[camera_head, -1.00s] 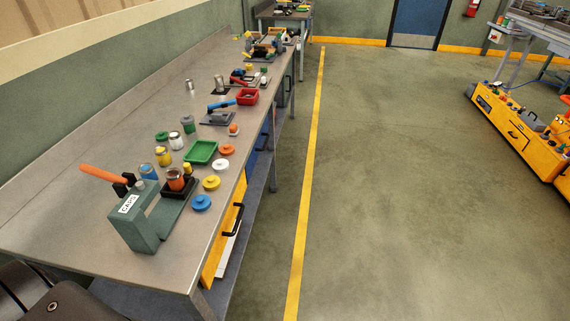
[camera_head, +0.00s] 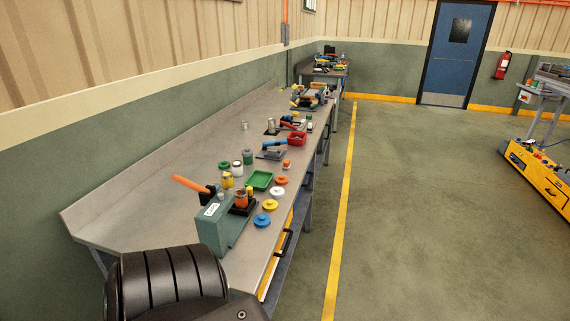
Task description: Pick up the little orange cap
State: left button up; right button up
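Two orange pieces lie on the grey workbench (camera_head: 190,160). One is a small orange cap-like piece (camera_head: 286,163) with a pale lower part, near the bench's front edge. The other is a wider, flat orange disc (camera_head: 281,180), just nearer, beside the green tray (camera_head: 260,180). Both are small here, and I cannot tell for certain which is the little orange cap. A black ribbed part of my own arm fills the bottom left and hides the near end of the bench. Neither gripper shows.
A green press (camera_head: 212,232) with an orange lever stands on the near bench. White (camera_head: 277,193), yellow (camera_head: 270,205) and blue (camera_head: 262,220) discs lie along the front edge. Several jars stand behind the tray. Open floor (camera_head: 430,210) lies right of the yellow line.

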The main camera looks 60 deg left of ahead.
aim_at(280, 180)
jog(key=z, duration=0.15)
jog(key=i, duration=1.65)
jog(key=u, duration=0.65)
jog(key=i, duration=1.1)
jog(key=u, duration=1.6)
jog(key=i, duration=0.6)
jog(key=u, duration=0.5)
